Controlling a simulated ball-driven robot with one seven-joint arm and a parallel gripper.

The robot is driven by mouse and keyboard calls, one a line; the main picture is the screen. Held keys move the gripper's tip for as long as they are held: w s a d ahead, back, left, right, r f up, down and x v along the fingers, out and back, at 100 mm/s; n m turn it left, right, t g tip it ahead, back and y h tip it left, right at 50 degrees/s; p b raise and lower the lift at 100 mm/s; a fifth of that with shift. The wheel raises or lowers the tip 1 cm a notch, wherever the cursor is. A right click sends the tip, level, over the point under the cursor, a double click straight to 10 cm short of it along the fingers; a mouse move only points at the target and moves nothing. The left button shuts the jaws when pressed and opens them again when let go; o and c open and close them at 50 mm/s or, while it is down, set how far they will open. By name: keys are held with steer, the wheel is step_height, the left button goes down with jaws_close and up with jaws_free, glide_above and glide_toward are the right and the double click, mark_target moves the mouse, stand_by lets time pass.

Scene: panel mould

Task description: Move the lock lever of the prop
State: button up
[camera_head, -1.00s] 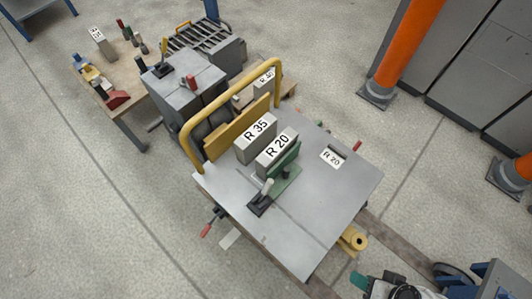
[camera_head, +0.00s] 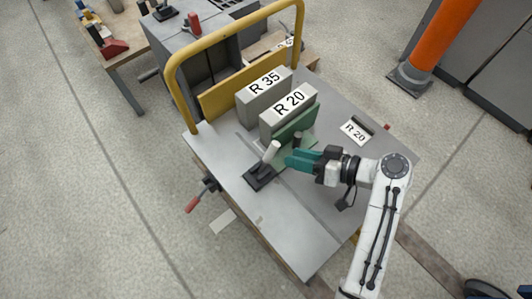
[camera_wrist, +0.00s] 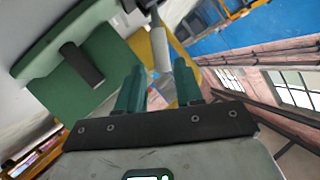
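The lock lever (camera_head: 270,152) is a pale rod rising at a tilt from a black base (camera_head: 260,177) on the grey table. The green prop (camera_head: 297,125) stands behind it, against the R 20 block, with a dark knob (camera_head: 297,138) on its near side. My gripper (camera_head: 290,160) is just right of the lever, its teal fingers pointing left at it. In the wrist view the two fingers (camera_wrist: 160,68) are apart, with nothing gripped. The lever (camera_wrist: 159,45) shows in line with the gap between them; whether it is inside the gap is unclear. The prop (camera_wrist: 65,88) is at left.
The R 20 block (camera_head: 275,122) and R 35 block (camera_head: 250,105) stand on the table (camera_head: 310,225) before a yellow board (camera_head: 220,99). A yellow hoop rail (camera_head: 230,33) arches over the back edge. The table's front is clear.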

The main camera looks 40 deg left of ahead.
mark_target(269, 157)
steer(key=b+x, duration=0.3)
steer(key=x, duration=0.7)
steer(key=shift+f, duration=0.1)
jaws_close()
